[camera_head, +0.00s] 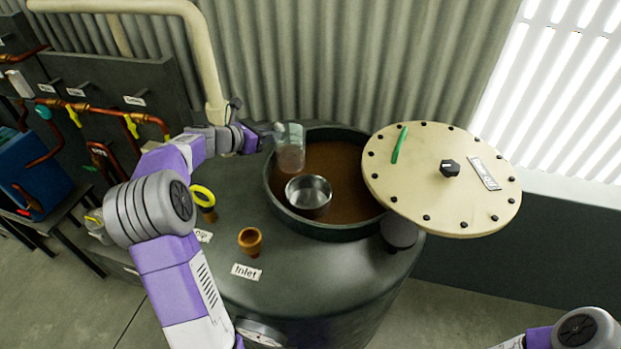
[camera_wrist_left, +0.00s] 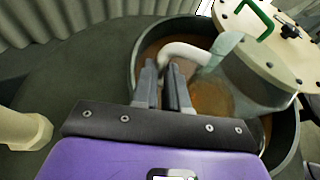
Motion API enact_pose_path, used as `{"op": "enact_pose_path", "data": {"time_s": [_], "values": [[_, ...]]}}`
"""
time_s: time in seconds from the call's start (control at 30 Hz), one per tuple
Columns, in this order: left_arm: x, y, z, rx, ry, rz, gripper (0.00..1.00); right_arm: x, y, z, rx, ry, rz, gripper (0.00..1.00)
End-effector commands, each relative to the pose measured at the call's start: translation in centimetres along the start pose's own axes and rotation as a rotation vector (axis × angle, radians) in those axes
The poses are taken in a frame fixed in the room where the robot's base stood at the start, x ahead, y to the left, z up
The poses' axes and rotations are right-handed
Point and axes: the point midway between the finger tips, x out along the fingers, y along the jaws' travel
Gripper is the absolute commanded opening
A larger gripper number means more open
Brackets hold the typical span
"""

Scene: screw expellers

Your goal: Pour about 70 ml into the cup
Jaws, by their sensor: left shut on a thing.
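A clear jug (camera_head: 291,148) with a pale handle is held over the left part of an open round tank (camera_head: 274,200) of brown material. The jug looks close to upright; its lower part looks brownish, but I cannot tell contents from background. My left gripper (camera_head: 262,137) is shut on its handle; in the left wrist view the fingers (camera_wrist_left: 166,88) close on the pale handle (camera_wrist_left: 188,52), with the clear jug wall (camera_wrist_left: 255,72) beyond. A round metal cup (camera_head: 309,203) sits in the tank, below the jug and slightly right. My right gripper is out of view.
A cream bolted lid (camera_head: 430,200) with a green handle (camera_head: 399,145) overhangs the tank's right side. An orange-brown stub (camera_head: 250,241) stands by the "Inlet" label (camera_head: 246,272), near a yellow ring (camera_head: 202,196). A corrugated wall (camera_head: 370,60) stands behind; copper pipes are at left.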

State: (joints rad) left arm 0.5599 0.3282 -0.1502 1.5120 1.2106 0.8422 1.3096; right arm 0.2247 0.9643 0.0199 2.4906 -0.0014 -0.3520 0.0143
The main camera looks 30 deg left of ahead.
Motion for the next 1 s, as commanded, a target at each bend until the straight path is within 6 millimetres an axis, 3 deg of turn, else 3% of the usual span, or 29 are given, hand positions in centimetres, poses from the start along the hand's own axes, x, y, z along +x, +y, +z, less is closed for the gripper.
{"op": "enact_pose_path", "data": {"time_s": [0.1, 0.3, 0.67, 1.0], "values": [[-0.7, 1.5, -0.1, -0.018, -0.003, 0.038, 0.00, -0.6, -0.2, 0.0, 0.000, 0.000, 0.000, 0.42], [-1.0, 2.3, -0.3, -0.026, -0.004, 0.058, 0.00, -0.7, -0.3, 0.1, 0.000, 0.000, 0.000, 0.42], [-1.1, 2.0, -0.2, -0.002, -0.008, 0.067, 0.00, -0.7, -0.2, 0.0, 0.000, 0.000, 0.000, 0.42], [-1.4, 0.8, -0.2, 0.138, -0.031, 0.123, 0.00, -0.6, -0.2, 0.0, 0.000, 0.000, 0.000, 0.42]]}}
